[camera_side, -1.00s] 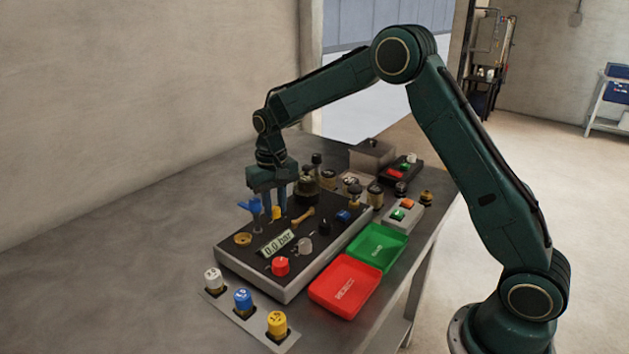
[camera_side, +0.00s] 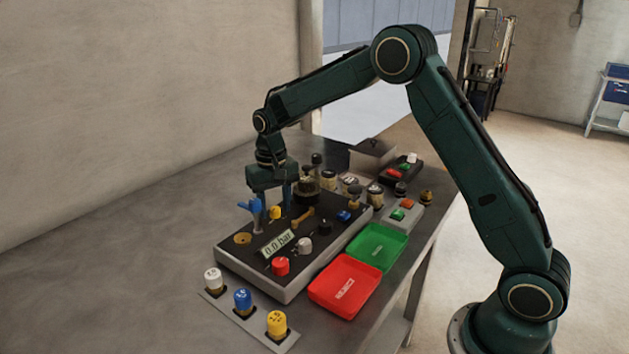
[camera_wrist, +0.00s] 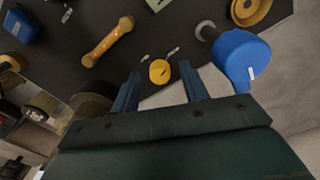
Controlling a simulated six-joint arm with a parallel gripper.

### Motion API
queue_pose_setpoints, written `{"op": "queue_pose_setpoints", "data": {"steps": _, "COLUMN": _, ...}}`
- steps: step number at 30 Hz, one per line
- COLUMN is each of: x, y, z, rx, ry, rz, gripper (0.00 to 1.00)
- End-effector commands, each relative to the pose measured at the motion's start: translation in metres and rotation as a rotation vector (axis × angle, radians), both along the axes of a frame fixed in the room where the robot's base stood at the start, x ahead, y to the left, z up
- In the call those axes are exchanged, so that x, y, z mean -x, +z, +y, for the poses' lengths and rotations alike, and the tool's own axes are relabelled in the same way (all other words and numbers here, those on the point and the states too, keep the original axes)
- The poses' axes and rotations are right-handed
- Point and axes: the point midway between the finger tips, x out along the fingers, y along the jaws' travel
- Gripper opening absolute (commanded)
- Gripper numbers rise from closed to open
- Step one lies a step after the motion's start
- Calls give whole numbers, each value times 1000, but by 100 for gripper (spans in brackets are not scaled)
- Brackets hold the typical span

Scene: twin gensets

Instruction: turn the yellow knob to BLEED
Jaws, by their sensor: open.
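The yellow knob (camera_side: 275,212) stands on the dark top of the control panel (camera_side: 262,285), which has a display reading 0.0 bar. In the wrist view the yellow knob (camera_wrist: 159,71) shows between and just beyond the two blue fingertips, with small labels around it that I cannot read. My gripper (camera_side: 277,205) is open, pointing down over the back part of the panel. In the wrist view my gripper (camera_wrist: 159,80) has a finger on each side of the knob's line, with gaps to it. Whether the fingers are level with the knob is unclear.
A blue handle (camera_wrist: 240,57) stands close beside the right finger in the wrist view. A brass lever (camera_wrist: 108,42) lies to the left. Red (camera_side: 345,287) and green (camera_side: 377,248) trays sit right of the panel. The table's left side is clear.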

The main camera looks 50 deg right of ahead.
Motion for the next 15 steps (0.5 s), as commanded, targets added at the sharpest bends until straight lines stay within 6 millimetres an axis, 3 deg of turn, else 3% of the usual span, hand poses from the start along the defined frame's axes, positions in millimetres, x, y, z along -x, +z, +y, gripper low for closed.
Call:
{"op": "queue_pose_setpoints", "data": {"steps": 8, "x": 0, "y": 7, "z": 0, "rx": 0, "ry": 0, "rz": 0, "gripper": 45}}
{"op": "queue_pose_setpoints", "data": {"steps": 15, "x": -1, "y": 34, "z": 0, "rx": 0, "ry": 0, "rz": -3, "gripper": 45}}
